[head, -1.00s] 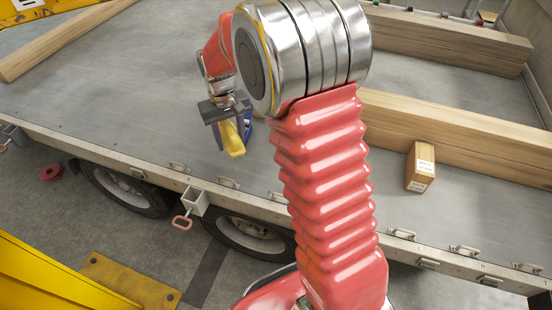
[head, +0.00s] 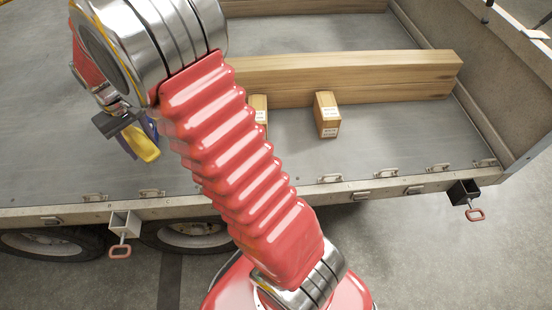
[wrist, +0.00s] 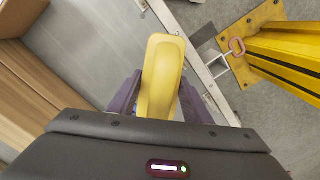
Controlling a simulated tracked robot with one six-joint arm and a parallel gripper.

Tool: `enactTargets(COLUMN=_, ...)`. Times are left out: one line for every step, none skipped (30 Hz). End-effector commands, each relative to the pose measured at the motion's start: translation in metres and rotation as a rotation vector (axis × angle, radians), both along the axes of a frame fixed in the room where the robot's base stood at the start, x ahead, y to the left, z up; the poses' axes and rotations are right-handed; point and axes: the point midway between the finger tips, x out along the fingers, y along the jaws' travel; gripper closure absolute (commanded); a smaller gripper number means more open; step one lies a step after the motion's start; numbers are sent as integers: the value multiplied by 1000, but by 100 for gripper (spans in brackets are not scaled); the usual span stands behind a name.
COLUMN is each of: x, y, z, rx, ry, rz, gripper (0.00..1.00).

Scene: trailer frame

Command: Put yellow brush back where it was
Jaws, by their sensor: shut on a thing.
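The yellow brush (wrist: 162,75) is held between the purple fingers of my gripper (wrist: 160,100) in the wrist view. In the head view the yellow brush (head: 142,142) hangs from my gripper (head: 138,136) at the left, over the grey trailer bed (head: 60,150). The gripper is shut on it. Its yellow back shows in the wrist view, and its other side is hidden. My red arm covers part of the bed beside it.
A long wooden beam (head: 370,75) lies on the bed. Two small labelled wooden blocks stand before it, one in the open (head: 327,114) and one partly behind my arm (head: 259,112). The bed's front edge has several handles. A yellow striped structure (wrist: 285,55) stands beyond the edge.

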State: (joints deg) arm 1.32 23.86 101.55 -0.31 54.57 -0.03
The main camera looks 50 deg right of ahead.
Motion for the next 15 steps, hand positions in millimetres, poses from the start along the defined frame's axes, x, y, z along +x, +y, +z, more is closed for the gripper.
enactTargets(x=0, y=-9, z=1, rx=0, ry=-1, rz=-17, gripper=76)
enactTargets(x=0, y=-15, z=1, rx=0, ry=-2, rz=-27, gripper=76)
enactTargets(x=-1, y=-24, z=2, rx=0, ry=-3, rz=-43, gripper=76)
enactTargets(x=-1, y=-31, z=2, rx=0, ry=-4, rz=-57, gripper=76)
enactTargets(x=-2, y=-39, z=3, rx=0, ry=-5, rz=-71, gripper=76)
enactTargets(x=-3, y=-50, z=3, rx=0, ry=-5, rz=-92, gripper=76)
enactTargets(x=-5, y=-59, z=3, rx=0, ry=-4, rz=-108, gripper=76)
enactTargets(x=-8, y=-68, z=4, rx=0, ry=-5, rz=-125, gripper=76)
enactTargets(x=-11, y=-80, z=3, rx=0, ry=-2, rz=-147, gripper=76)
enactTargets(x=-14, y=-88, z=3, rx=0, ry=-1, rz=-164, gripper=76)
enactTargets(x=-17, y=-97, z=3, rx=0, ry=1, rz=-180, gripper=76)
enactTargets(x=-22, y=-108, z=2, rx=0, ry=4, rz=-202, gripper=76)
enactTargets(x=-25, y=-117, z=2, rx=1, ry=5, rz=-219, gripper=76)
enactTargets(x=-29, y=-125, z=1, rx=1, ry=7, rz=-235, gripper=76)
enactTargets(x=-35, y=-135, z=0, rx=1, ry=10, rz=-258, gripper=76)
